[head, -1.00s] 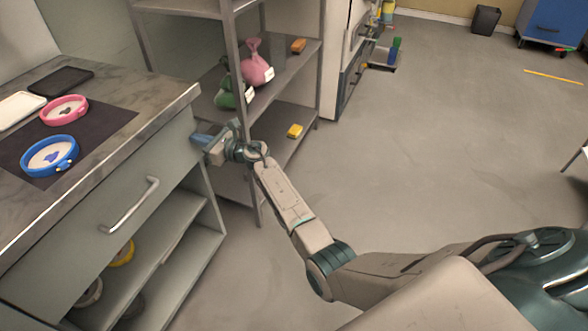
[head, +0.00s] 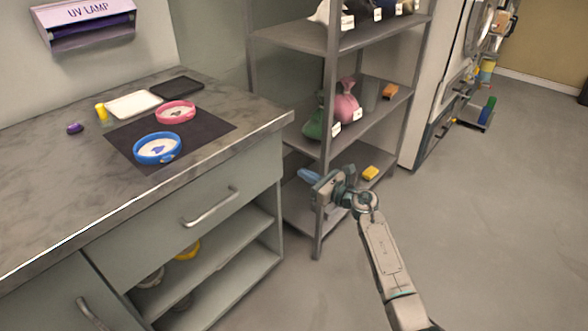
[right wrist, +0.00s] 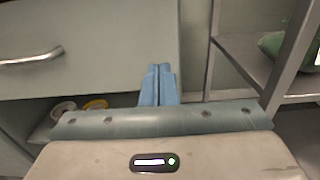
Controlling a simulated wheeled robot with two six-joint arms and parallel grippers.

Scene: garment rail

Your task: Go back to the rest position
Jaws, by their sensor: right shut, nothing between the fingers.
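My right gripper (head: 309,176) is in front of the metal shelf rack, just right of the counter cabinet's corner in the head view. Its blue fingers are together with nothing between them, and they also show in the right wrist view (right wrist: 158,85), pointing toward the cabinet. My left gripper is not in view.
A marble counter (head: 60,205) stands at left with a blue ring dish (head: 158,148) and a pink ring dish (head: 176,112) on a dark mat. The shelf rack (head: 330,130) holds a pink bag (head: 346,104) and a green bag (head: 314,125). Floor at right (head: 480,220) is clear.

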